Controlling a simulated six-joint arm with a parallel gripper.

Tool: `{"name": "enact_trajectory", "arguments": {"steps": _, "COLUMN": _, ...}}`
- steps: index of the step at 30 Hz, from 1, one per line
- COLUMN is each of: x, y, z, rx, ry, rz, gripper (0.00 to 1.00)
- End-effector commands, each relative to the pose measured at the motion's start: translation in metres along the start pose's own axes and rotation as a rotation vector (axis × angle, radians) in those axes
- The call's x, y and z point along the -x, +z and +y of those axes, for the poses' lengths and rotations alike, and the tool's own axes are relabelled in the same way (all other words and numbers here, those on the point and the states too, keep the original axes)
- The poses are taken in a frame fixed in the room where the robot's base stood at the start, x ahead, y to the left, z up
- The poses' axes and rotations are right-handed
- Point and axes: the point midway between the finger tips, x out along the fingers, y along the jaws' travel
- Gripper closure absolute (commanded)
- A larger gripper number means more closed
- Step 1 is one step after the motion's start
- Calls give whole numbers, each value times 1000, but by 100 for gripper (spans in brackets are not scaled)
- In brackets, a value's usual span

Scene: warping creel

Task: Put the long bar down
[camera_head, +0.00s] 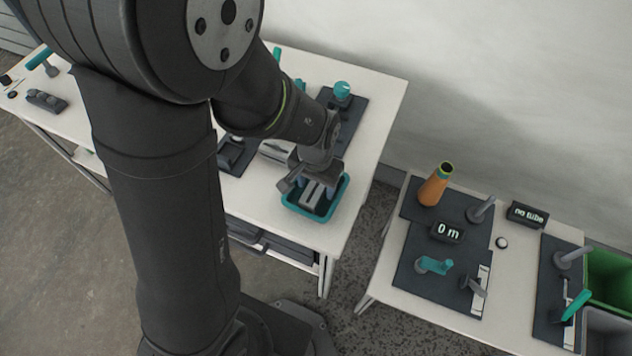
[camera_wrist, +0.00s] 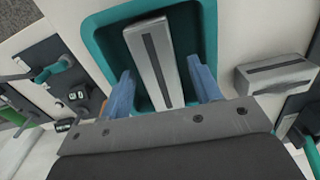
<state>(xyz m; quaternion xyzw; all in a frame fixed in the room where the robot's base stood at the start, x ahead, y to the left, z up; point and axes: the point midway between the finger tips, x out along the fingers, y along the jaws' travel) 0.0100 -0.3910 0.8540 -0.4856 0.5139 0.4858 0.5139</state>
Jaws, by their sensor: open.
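The long bar (camera_wrist: 152,62) is a grey metal bar with a dark slot along its length. It lies inside a teal tray (camera_wrist: 98,52), and its near end is hidden behind my gripper in the wrist view. My gripper (camera_wrist: 160,85) has its two blue fingers apart, one on each side of the bar with a gap to it. In the head view my gripper (camera_head: 318,188) is just above the teal tray (camera_head: 325,215) on the white table, and the grey bar (camera_head: 312,196) shows partly beneath it.
A second grey slotted block (camera_wrist: 277,75) lies right of the tray in the wrist view. In the head view, a dark mat with a teal-topped item (camera_head: 341,90) is behind. A lower-right table (camera_head: 395,270) holds an orange cone (camera_head: 435,185) and a "0 m" display (camera_head: 447,232).

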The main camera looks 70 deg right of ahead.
Motion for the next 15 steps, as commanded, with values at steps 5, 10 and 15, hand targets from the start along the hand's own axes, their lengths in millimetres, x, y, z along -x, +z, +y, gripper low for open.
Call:
{"name": "enact_trajectory", "arguments": {"steps": 5, "x": 11, "y": -1, "z": 0, "rx": 0, "ry": 0, "rz": 3, "gripper": 42}}
{"name": "enact_trajectory", "arguments": {"steps": 10, "x": 38, "y": -2, "z": 0, "rx": 0, "ry": 0, "rz": 7, "gripper": 42}}
{"name": "enact_trajectory", "arguments": {"steps": 15, "x": 71, "y": -1, "z": 0, "rx": 0, "ry": 0, "rz": 6, "gripper": 42}}
